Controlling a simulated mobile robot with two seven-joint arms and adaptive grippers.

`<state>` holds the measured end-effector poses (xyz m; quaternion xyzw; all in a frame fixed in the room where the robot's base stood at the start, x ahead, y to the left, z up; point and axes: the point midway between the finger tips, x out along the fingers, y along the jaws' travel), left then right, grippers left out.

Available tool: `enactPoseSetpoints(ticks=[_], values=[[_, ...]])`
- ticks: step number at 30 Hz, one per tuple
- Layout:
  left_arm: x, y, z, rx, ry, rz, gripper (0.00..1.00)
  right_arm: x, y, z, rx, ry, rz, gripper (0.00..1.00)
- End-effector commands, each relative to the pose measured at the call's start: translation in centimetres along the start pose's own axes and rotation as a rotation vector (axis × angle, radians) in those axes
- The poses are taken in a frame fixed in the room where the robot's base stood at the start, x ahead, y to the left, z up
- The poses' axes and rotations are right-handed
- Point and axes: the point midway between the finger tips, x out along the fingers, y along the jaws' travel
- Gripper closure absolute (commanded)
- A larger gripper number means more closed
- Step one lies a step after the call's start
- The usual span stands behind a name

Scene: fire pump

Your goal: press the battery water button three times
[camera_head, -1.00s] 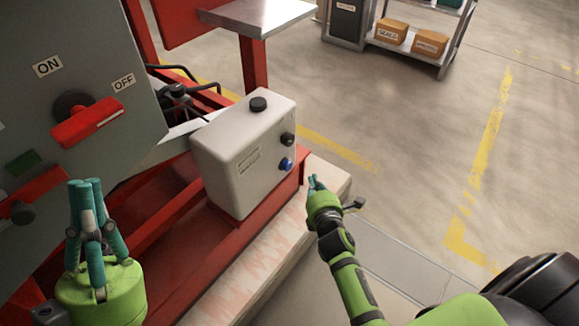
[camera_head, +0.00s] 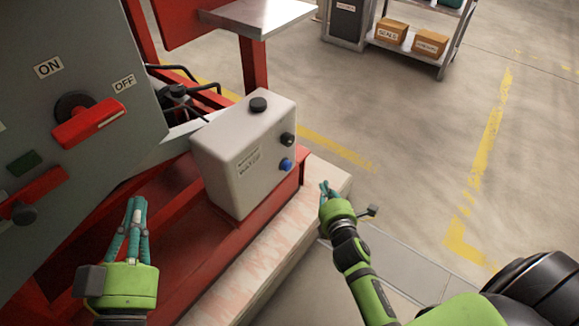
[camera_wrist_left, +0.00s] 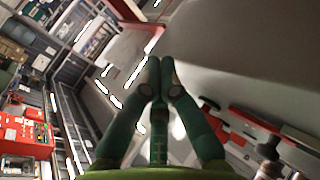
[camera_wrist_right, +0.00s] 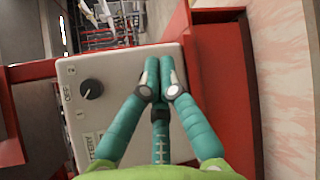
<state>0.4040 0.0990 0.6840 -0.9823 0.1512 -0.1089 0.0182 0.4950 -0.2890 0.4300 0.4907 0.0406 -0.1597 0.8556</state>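The white battery box (camera_head: 225,176) stands on the red frame in the head view. On its right side are a blue button (camera_head: 286,164) and, above it, a black knob (camera_head: 288,140). My right gripper (camera_head: 324,187) is to the right of the blue button and apart from it. In the right wrist view its fingertips (camera_wrist_right: 161,92) are together and empty in front of the box face, beside the OFF/1/2 knob (camera_wrist_right: 91,89); the blue button is not visible there. My left gripper (camera_head: 136,201) is left of the box, its fingers together and empty.
The grey cabinet (camera_head: 110,150) with red levers is at the left. A metal plate (camera_head: 262,14) on a red post stands behind the box. A pale plinth (camera_head: 320,178) runs under the frame's right side. A shelf with cardboard boxes (camera_head: 430,42) is far back. The floor at right is clear.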

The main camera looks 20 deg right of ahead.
Motion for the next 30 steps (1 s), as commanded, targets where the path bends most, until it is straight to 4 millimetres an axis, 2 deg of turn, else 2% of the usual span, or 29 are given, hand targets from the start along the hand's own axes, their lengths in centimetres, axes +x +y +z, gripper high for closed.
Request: enactPoseSetpoints(ticks=[5,16,20,30], values=[[-0.1,-0.1,0.9,0.001,-0.040,-0.003,1.00,-0.1,-0.1,0.1,0.000,0.000,0.000,1.00],[-0.1,0.0,0.4,0.001,-0.015,0.000,1.00,0.1,0.0,-0.1,0.000,0.000,0.000,1.00],[-0.1,0.3,-0.8,0.002,0.052,0.007,1.00,0.5,0.3,-0.4,0.001,0.000,0.000,1.00],[-1.0,1.5,-5.6,0.002,0.307,0.034,1.00,2.2,1.5,-1.6,0.000,0.000,0.002,1.00]])
